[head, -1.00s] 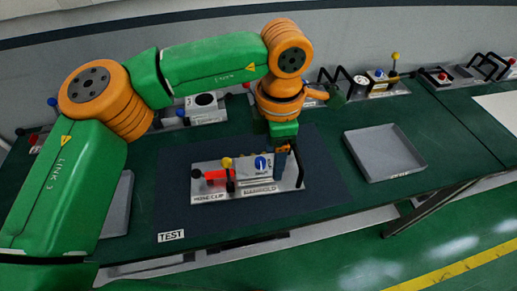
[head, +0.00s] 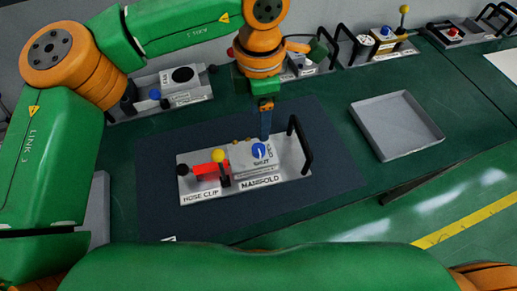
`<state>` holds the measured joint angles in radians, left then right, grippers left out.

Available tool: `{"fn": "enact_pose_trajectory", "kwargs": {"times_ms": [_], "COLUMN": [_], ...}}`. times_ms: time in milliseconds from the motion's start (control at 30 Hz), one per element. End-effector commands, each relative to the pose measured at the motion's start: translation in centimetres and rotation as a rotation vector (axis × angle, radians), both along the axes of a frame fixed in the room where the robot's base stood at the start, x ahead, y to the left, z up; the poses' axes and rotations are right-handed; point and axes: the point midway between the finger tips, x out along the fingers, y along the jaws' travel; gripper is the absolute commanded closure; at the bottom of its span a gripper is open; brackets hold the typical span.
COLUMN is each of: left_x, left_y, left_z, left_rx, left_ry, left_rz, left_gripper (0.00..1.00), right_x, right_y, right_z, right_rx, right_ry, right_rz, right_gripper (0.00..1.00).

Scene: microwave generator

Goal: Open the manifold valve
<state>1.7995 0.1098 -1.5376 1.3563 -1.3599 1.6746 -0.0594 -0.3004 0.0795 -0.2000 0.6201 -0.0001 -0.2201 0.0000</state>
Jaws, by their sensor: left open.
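The manifold (head: 240,187) is a light grey panel unit on the dark mat, labelled MANIFOLD and HOSE CLIP. Its blue round valve knob (head: 259,150) has a white mark and sits beside the words OPEN and SHUT; the exact knob angle is too small to tell. A red hose clip part (head: 209,171) and a yellow knob (head: 218,155) are to its left. My left gripper (head: 265,136) points down just behind the blue knob, its fingers open and seen edge-on. Contact with the knob cannot be told. My right gripper is out of view.
A black handle (head: 301,143) rises at the manifold's right end. An empty grey tray (head: 396,127) lies to the right on the green bench. Other panel units (head: 181,88) line the back. A green arm link of mine crosses the bottom of the view.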

Motion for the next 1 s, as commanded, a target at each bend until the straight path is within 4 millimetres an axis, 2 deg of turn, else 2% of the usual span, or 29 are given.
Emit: {"fn": "enact_pose_trajectory", "kwargs": {"times_ms": [33, 233, 367, 600, 700, 933, 967, 1000], "left_x": [0.0, 0.0, 0.0, 0.0, 0.0, 0.1, 0.1, 0.1], "left_y": [0.0, 0.0, 0.1, 0.0, 0.0, 0.0, 0.0, 0.0], "left_z": [-2.0, -4.9, -5.7, -10.1, -11.2, -11.7, -11.7, -11.7], "left_rx": [0.0, 0.0, 0.002, 0.001, 0.001, 0.0, 0.0, 0.0], "left_ry": [0.0, 0.0, 0.003, 0.004, 0.001, 0.0, 0.0, 0.0], "left_rz": [0.0, 0.0, 0.0, 0.001, 0.001, 0.0, 0.0, 0.0], "left_gripper": [0.29, 0.29, 0.29, 0.29, 0.29, 0.29, 0.31, 0.42], "right_x": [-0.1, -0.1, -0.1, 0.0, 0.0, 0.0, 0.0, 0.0], "right_y": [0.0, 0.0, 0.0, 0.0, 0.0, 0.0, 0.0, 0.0], "right_z": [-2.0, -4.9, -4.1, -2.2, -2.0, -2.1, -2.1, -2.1], "right_rx": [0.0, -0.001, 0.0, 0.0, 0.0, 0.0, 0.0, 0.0], "right_ry": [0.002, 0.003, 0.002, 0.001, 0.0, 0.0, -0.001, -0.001], "right_rz": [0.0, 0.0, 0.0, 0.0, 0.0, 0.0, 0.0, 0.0], "right_gripper": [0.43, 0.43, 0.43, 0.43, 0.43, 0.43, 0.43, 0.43]}}
